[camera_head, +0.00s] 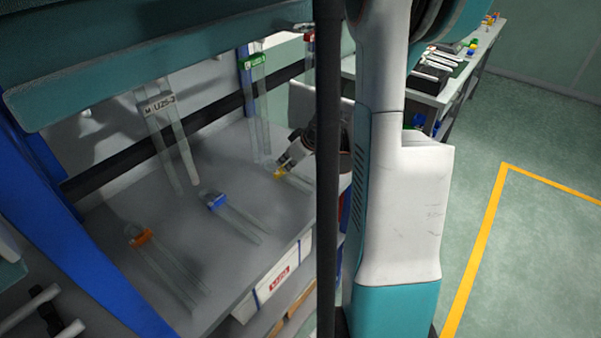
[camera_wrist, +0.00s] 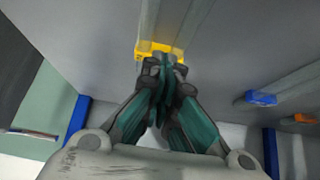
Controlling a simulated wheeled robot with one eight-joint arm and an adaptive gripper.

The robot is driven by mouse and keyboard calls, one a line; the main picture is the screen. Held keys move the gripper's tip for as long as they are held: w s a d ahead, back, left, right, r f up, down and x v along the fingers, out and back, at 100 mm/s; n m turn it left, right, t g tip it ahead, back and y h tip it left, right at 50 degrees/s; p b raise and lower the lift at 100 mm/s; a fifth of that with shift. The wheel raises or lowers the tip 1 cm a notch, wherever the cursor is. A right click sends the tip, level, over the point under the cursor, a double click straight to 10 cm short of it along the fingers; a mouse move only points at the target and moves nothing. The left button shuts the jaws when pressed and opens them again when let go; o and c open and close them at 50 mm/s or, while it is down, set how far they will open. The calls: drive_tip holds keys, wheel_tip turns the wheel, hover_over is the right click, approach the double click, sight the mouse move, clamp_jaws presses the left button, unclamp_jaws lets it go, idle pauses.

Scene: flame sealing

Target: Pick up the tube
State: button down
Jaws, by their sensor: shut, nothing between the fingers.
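A clear tube with a yellow end piece (camera_wrist: 148,46) lies on the grey shelf, and its yellow end also shows in the head view (camera_head: 279,174). My gripper (camera_wrist: 165,62) is shut and empty, with its fingertips right at the yellow piece and covering part of it; I cannot tell if they touch. In the head view my gripper (camera_head: 284,160) is small and partly hidden. A tube with a blue end (camera_head: 214,200) and one with an orange end (camera_head: 142,237) lie to the left on the same shelf. They show at the right in the wrist view.
Clear strips with a white tag (camera_head: 160,105) and a green tag (camera_head: 252,61) stand or hang at the back. A dark post (camera_head: 328,200) blocks part of the head view. Blue frame posts (camera_head: 75,240) bound the shelf. A bench (camera_head: 455,85) stands beyond; the floor at right is clear.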

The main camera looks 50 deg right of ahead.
sight(312, 180)
drive_tip(key=shift+b+x, duration=0.5)
drive_tip(key=shift+x, duration=0.35)
drive_tip(key=shift+b, duration=0.3)
drive_tip(key=shift+a+f, duration=0.1)
drive_tip(key=shift+s, duration=0.1)
drive_tip(key=s, duration=0.6)
drive_tip(key=s+d, duration=0.1)
drive_tip(key=s, duration=0.3)
drive_tip(key=shift+s, duration=0.5)
